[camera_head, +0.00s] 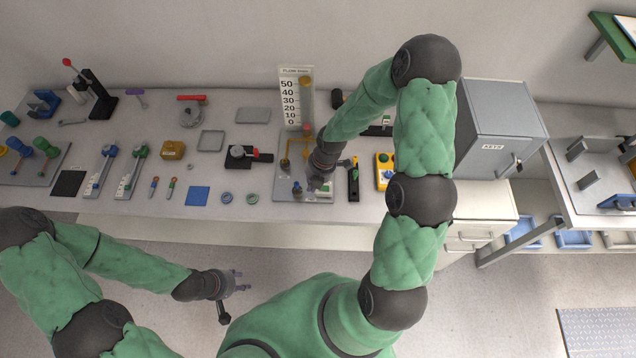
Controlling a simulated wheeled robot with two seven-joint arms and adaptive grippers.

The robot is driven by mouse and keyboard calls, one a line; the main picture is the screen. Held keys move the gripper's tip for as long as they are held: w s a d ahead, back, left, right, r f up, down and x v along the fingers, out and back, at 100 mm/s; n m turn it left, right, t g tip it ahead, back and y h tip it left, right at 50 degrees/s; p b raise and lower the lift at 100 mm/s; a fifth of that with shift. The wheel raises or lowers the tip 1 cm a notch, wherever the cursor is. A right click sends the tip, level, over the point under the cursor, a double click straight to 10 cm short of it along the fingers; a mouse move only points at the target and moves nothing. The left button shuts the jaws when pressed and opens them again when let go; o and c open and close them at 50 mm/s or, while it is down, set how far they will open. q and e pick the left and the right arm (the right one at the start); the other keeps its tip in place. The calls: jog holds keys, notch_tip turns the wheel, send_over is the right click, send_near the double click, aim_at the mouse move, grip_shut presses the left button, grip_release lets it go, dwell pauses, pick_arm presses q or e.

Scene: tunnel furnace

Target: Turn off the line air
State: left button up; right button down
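A flow meter panel (297,88) with a 0 to 50 scale stands upright at the back of the bench.
Two lever units (131,170) and a blue square (198,196) lie left on the bench. A yellow button box (384,172) and a black-and-yellow tool (353,178) are close right of my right gripper. A grey key cabinet (492,125) stands at the right.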

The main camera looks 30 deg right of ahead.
aim_at(324, 188)
jog(key=w+d+r+n+h, duration=0.1)
jog(key=w+d+r+n, duration=0.1)
jog(key=d+r+n, duration=0.3)
jog(key=n, duration=0.2)
jog(key=shift+w+d+r+n, duration=0.25)
jog(key=shift+w+d+n, duration=0.05)
jog(key=shift+w+d, duration=0.1)
jog(key=f, duration=0.4)
jog(key=a+f+b, duration=0.1)
jog(key=f, duration=0.4)
jog(key=w+f+b, duration=0.1)
jog(key=f, duration=0.4)
jog(key=shift+a, duration=0.35)
jog(key=f+h+b, duration=0.1)
jog(key=b, duration=0.1)
jog(key=shift+a+b, duration=0.2)
jog(key=shift+b, duration=0.2)
jog(key=shift+r+p, duration=0.2)
jog(key=shift+p, duration=0.1)
